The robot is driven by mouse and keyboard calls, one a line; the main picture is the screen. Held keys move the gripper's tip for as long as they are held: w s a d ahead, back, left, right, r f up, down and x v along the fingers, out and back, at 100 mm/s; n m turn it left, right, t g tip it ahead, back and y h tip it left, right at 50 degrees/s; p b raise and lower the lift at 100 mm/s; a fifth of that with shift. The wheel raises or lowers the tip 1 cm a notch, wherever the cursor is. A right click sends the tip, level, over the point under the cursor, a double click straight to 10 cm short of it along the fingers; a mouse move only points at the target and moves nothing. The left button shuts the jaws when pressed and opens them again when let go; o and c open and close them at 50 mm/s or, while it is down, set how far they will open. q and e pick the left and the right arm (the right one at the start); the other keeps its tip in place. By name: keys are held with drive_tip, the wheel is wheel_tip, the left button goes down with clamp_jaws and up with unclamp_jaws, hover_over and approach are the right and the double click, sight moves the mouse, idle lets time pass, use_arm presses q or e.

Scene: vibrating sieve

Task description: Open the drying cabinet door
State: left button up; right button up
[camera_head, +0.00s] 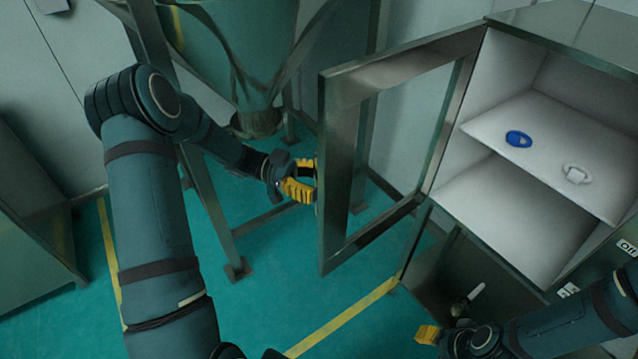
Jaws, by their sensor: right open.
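The drying cabinet (545,25) stands at the right. Its glass-paned, metal-framed door (345,165) is swung wide open to the left, showing the white inside. My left gripper (308,180), with yellow fingers, is at the door's free edge. Its two fingers show a gap between them, but their tips meet the frame's edge, and I cannot tell whether they grip anything there. No door handle is clear. My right gripper (428,334) is open at the bottom right, low in front of the cabinet; only one yellow fingertip shows well.
A blue item (518,139) and a white item (577,174) lie on the cabinet's upper shelf (540,170). A green hopper (235,60) on a metal frame stands behind my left arm. Green floor with yellow lines (345,318) is clear below the door.

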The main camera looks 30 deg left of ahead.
use_arm(q)
drive_tip(key=a, duration=1.1)
drive_tip(key=shift+s, duration=0.45)
drive_tip(key=shift+a, duration=0.15)
